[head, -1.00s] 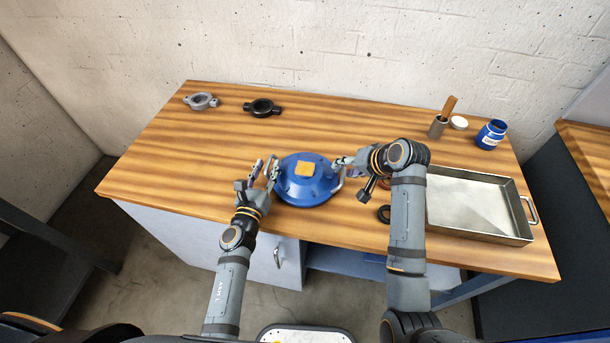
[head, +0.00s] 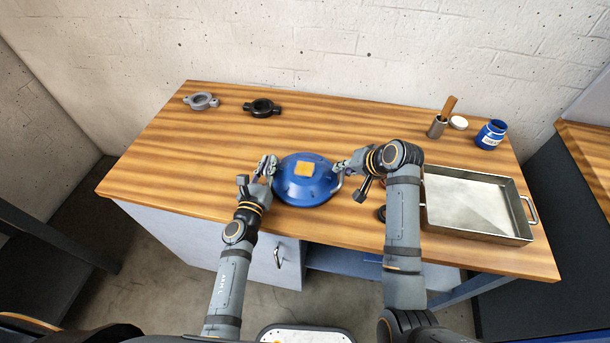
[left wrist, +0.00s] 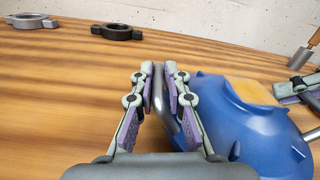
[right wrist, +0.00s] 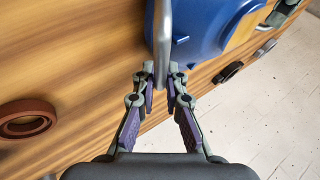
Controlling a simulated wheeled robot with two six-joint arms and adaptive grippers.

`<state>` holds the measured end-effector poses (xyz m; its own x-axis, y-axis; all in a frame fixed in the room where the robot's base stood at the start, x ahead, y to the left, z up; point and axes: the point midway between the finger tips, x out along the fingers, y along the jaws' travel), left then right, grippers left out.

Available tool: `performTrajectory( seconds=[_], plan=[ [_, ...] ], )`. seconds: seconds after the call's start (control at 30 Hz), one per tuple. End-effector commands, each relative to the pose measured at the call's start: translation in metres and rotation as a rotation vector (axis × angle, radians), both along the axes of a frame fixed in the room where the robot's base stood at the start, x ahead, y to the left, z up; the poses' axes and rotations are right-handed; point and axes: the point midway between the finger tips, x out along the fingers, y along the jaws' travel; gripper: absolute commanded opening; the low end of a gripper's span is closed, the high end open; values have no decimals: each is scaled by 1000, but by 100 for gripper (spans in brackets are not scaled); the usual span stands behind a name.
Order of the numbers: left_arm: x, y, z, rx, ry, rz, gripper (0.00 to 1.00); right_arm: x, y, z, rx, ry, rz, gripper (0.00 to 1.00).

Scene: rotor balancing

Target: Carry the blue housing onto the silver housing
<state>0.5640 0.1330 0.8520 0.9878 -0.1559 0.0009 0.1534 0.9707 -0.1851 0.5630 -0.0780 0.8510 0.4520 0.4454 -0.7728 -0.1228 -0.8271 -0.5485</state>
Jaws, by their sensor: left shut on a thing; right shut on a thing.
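The blue housing (head: 300,187) is a dome with an orange square patch on top, at the middle front of the wooden table. It has a metal handle on each side. My left gripper (head: 267,166) is shut on its left handle (left wrist: 165,105). My right gripper (head: 341,168) is shut on its right handle (right wrist: 161,30). The housing appears to be at table height; whether it touches the table I cannot tell. I cannot make out a silver housing in these views.
A metal tray (head: 523,236) stands at the right front. Grey (head: 201,101) and black (head: 262,108) eared rings lie at the back left. A reddish-brown ring (right wrist: 26,134) lies near my right gripper.

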Motion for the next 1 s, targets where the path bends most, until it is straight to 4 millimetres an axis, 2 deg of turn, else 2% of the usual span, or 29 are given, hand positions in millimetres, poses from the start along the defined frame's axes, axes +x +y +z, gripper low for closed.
performTrajectory(
  seconds=[0.47, 0.83, 1.0],
  plan=[
    [0, 1, 5, 4, -1, 1, 0, 1, -3, 4, -8, -5, -4, 0],
    [0, 1, 44, 5, -2, 1, 0, 2, -4, 45, -11, -7, -5, 0],
    [0, 1, 53, 5, -1, 2, 0, 2, -4, 53, -11, -7, -5, 0]
  ],
)
